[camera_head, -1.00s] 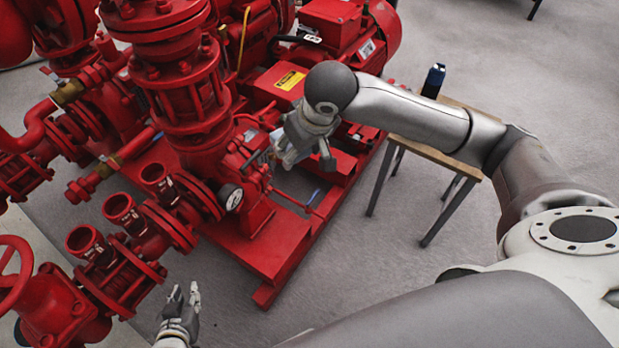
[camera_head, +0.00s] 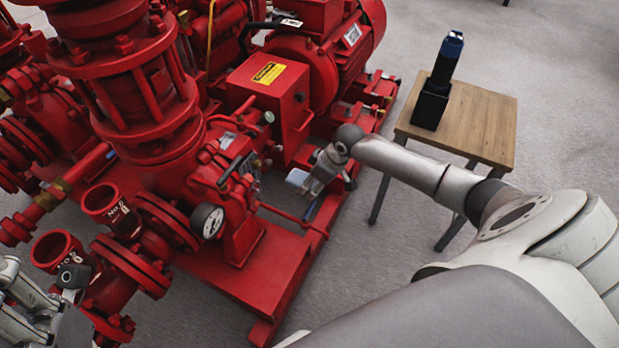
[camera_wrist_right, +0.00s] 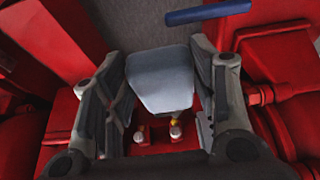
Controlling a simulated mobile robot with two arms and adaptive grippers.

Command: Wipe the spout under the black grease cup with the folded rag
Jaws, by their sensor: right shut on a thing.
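My right gripper (camera_head: 318,172) is beside the red pumpset (camera_head: 225,235), between the pump casing and the motor end. In the right wrist view its two fingers (camera_wrist_right: 163,85) are shut on the folded rag (camera_wrist_right: 160,80), a pale blue-grey pad. A bit of the rag (camera_head: 297,178) shows in the head view at the gripper's left. Small fittings (camera_wrist_right: 175,130) with a yellow part sit just beyond the rag; I cannot tell whether it touches them. I cannot make out the black grease cup or its spout. My left gripper (camera_head: 45,290) is at the lower left edge, partly cut off, beside a red pipe.
A small wooden table (camera_head: 480,120) stands at the right, with a black holder and blue-topped dark tool (camera_head: 440,80) on it. A pressure gauge (camera_head: 207,220) and open red pipe ends (camera_head: 105,203) stick out on the near side. Grey floor is free in front of the base.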

